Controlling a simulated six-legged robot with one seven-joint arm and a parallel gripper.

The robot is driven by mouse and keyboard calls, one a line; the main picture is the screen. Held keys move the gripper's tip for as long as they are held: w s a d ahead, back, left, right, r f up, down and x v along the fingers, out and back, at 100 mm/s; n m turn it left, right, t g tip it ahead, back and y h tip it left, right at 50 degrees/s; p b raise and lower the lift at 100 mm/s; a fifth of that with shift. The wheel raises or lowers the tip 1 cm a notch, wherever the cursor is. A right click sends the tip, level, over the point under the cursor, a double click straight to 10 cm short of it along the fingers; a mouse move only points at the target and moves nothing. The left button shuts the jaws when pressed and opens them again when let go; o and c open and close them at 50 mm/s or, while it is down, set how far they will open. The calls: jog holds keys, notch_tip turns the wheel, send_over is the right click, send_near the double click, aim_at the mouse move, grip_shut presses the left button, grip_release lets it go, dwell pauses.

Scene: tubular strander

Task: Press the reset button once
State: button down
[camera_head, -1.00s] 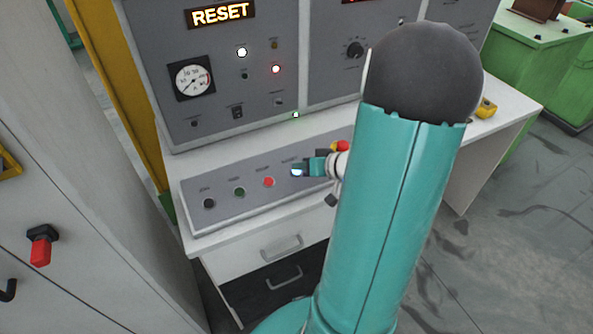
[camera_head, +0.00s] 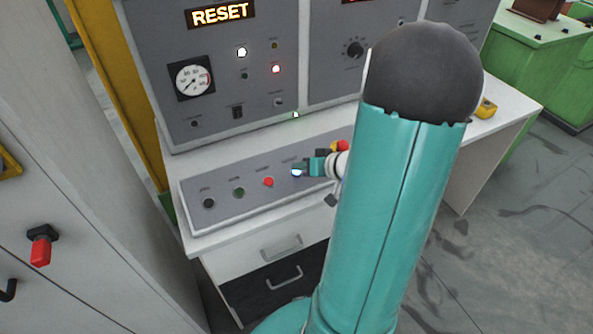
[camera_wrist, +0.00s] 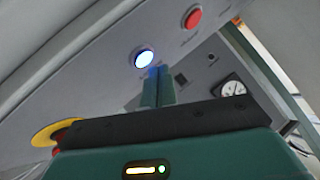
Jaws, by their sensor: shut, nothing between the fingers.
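A sloped grey button panel (camera_head: 232,212) lies on the desk. In its row, the lit white-blue button (camera_head: 296,173) is at my fingertips; it also shows in the wrist view (camera_wrist: 143,58). Its label is too small to read, but a display above reads RESET (camera_head: 220,13). My gripper (camera_head: 303,171) is shut and empty. In the wrist view, the closed fingertips (camera_wrist: 157,72) are right beside the lit button and carry a blue glow. I cannot tell whether they touch it.
A red button (camera_head: 268,182), a green button (camera_head: 239,192) and a black button (camera_head: 209,203) continue the row leftward. A red emergency button with yellow collar (camera_wrist: 46,137) is close to my gripper. The upright cabinet with a gauge (camera_head: 193,79) stands behind the panel.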

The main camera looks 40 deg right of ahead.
jog(key=shift+f, duration=0.1)
jog(key=shift+w+f, duration=0.1)
jog(key=shift+f, duration=0.2)
jog(key=shift+w+f, duration=0.1)
jog(key=shift+f, duration=0.3)
dwell(0.6)
jog(key=shift+r, duration=0.15)
jog(key=shift+s+r, duration=0.2)
jog(key=shift+r, duration=0.45)
jog(key=r, duration=0.2)
jog(key=s+r, duration=0.1)
jog(key=r, duration=0.1)
jog(key=shift+s+a+r, duration=0.15)
jog(key=shift+a+r, duration=0.05)
jog(key=shift+r, duration=0.2)
dwell(0.8)
